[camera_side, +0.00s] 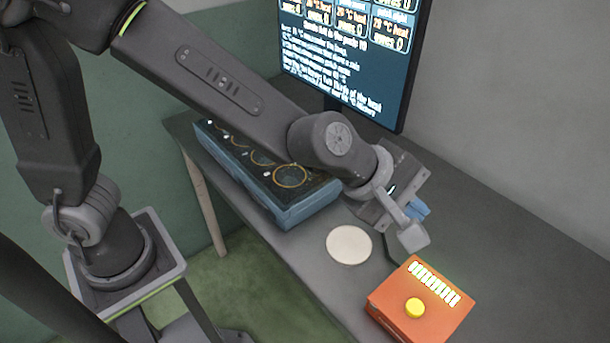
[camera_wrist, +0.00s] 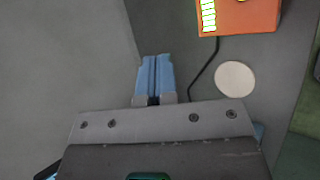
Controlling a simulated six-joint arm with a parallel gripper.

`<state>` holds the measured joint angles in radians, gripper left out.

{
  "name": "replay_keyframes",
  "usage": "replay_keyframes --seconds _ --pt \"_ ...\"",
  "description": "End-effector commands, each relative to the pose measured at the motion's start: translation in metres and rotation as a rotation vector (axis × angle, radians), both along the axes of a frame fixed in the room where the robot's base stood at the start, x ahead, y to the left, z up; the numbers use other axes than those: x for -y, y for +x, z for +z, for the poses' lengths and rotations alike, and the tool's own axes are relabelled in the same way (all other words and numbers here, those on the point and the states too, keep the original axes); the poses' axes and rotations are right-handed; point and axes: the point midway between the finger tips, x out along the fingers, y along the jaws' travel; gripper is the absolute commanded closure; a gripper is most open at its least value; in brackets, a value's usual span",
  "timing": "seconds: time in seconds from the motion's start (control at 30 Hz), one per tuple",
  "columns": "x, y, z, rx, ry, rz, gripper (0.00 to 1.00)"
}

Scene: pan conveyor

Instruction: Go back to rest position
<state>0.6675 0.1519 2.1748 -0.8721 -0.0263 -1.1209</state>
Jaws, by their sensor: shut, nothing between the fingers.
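My gripper (camera_side: 419,209) is above the grey table, right of the stove and in front of the screen. Its blue fingers are mostly hidden behind the wrist in the side view. In the wrist view my gripper (camera_wrist: 155,62) shows its two blue fingers side by side, pressed together, with nothing between them. It touches nothing that I can see.
An orange box (camera_side: 420,300) with a yellow button stands at the table's front right. A pale round disc (camera_side: 349,245) lies left of it. A blue stove unit (camera_side: 290,215) with several rings sits at left. A screen (camera_side: 350,60) stands behind. Bare table (camera_side: 500,235) lies to the right.

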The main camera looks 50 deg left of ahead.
Motion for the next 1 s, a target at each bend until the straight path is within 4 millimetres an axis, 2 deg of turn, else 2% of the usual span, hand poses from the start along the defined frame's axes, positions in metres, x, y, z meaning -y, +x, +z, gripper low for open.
replay_keyframes --seconds 0.03,0.2,0.33,0.5,0.6,0.7,1.0 --pt "-0.026 -0.003 0.021 0.056 0.062 -0.083 1.0" --pt "-0.102 -0.034 0.056 0.204 0.355 -0.391 1.0" --pt "-0.162 -0.069 0.065 0.267 0.621 -0.603 1.0" --pt "-0.228 -0.118 0.059 0.248 0.934 -0.83 1.0" --pt "-0.253 -0.139 0.053 0.207 1.051 -0.921 1.0" --pt "-0.266 -0.152 0.05 0.174 1.116 -0.976 1.0" --pt "-0.272 -0.158 0.048 0.159 1.142 -1.006 1.0"
